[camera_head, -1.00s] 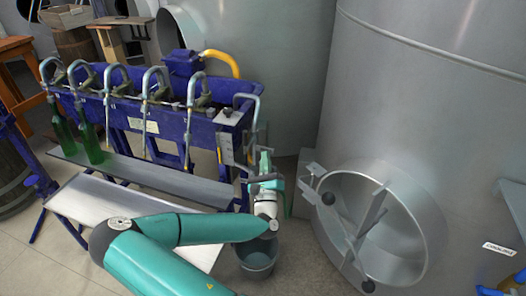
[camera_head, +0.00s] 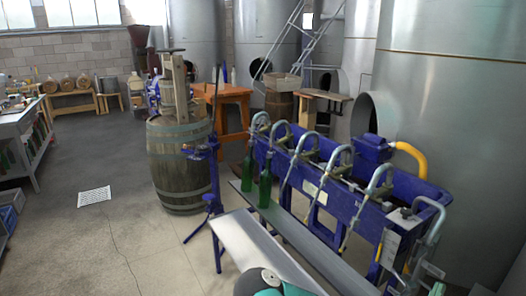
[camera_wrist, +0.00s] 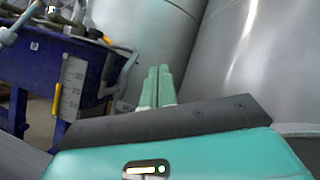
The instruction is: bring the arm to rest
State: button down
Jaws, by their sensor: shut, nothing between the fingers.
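My gripper (camera_wrist: 158,88) shows in the wrist view, its two pale green fingers side by side and shut with nothing between them. It points toward the grey steel tanks (camera_wrist: 235,60), with the blue filling machine (camera_wrist: 40,65) to its left. In the head view only a teal part of my arm (camera_head: 268,285) shows at the bottom edge; the gripper itself is out of that view.
The blue bottle filler (camera_head: 330,195) stands at the right with two green bottles (camera_head: 265,188) at its far end. A wooden barrel (camera_head: 180,170) and a blue stand (camera_head: 214,190) are further left. The floor (camera_head: 100,240) at left is open.

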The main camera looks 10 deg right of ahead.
jog(key=s+a+r+m+g+h, duration=0.15)
jog(key=s+m+g, duration=0.35)
jog(key=m+g, duration=0.5)
jog(key=s+d+m+g+h, duration=0.1)
jog(key=s+m+g+h, duration=0.1)
jog(key=s+m+g, duration=0.5)
jog(key=a+f+m+g+y, duration=0.3)
jog(key=a+m+g+y, duration=0.2)
jog(key=a+m+y, duration=0.55)
jog(key=w+a+r+m+t+y, duration=0.1)
jog(key=a+r+m+t+y, duration=0.1)
jog(key=a+r+t+y, duration=0.3)
jog(key=w+a+r+m+t+y, duration=0.2)
jog(key=a+r+t+y, duration=0.4)
jog(key=a+r, duration=0.5)
jog(key=a+m+t, duration=0.1)
jog(key=a, duration=0.8)
jog(key=shift+w+r+t, duration=0.3)
jog(key=shift+a, duration=0.3)
